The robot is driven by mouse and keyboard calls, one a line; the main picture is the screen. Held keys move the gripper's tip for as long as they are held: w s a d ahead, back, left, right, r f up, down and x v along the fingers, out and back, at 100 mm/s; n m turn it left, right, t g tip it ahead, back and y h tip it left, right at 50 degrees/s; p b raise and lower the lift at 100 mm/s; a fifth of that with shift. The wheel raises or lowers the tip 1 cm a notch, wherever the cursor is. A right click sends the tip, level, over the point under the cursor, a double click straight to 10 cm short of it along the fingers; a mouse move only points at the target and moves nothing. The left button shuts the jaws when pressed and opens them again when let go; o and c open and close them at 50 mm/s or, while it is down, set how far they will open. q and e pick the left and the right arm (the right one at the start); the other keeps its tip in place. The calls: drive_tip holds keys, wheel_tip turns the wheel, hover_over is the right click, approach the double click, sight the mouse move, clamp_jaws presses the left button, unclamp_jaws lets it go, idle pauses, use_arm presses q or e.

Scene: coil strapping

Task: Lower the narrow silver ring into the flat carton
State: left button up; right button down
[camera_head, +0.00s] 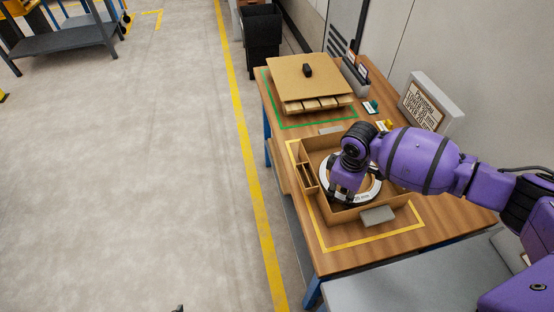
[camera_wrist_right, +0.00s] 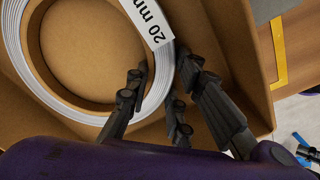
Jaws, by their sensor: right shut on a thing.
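The narrow silver ring (camera_head: 372,191) is a pale, flat coil with a white label, inside the walls of the flat carton (camera_head: 350,214). My right gripper (camera_head: 346,193) comes down over its left part and hides some of it. In the right wrist view, the ring (camera_wrist_right: 86,116) shows a "20 mm" label, and my right gripper (camera_wrist_right: 159,92) is shut on its band, one finger inside the ring and others outside. The carton (camera_wrist_right: 240,45) surrounds it. The ring looks level and low; I cannot tell whether it touches the carton floor. My left gripper is not clearly visible.
The carton stands inside a yellow outline (camera_head: 345,246) on the wooden table. A grey block (camera_head: 378,215) is at its front wall. Behind, a brown board (camera_head: 290,82) with a small black object lies on a stack in a green outline. A sign (camera_head: 422,106) stands at right.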

drive_tip(key=c, duration=1.5)
unclamp_jaws()
drive_tip(key=shift+o, duration=0.2)
drive_tip(key=shift+s+f, duration=0.1)
drive_tip(key=shift+f, duration=0.05)
wheel_tip(320, 180, up, 12)
drive_tip(key=shift+a, duration=0.2)
drive_tip(key=shift+s, duration=0.1)
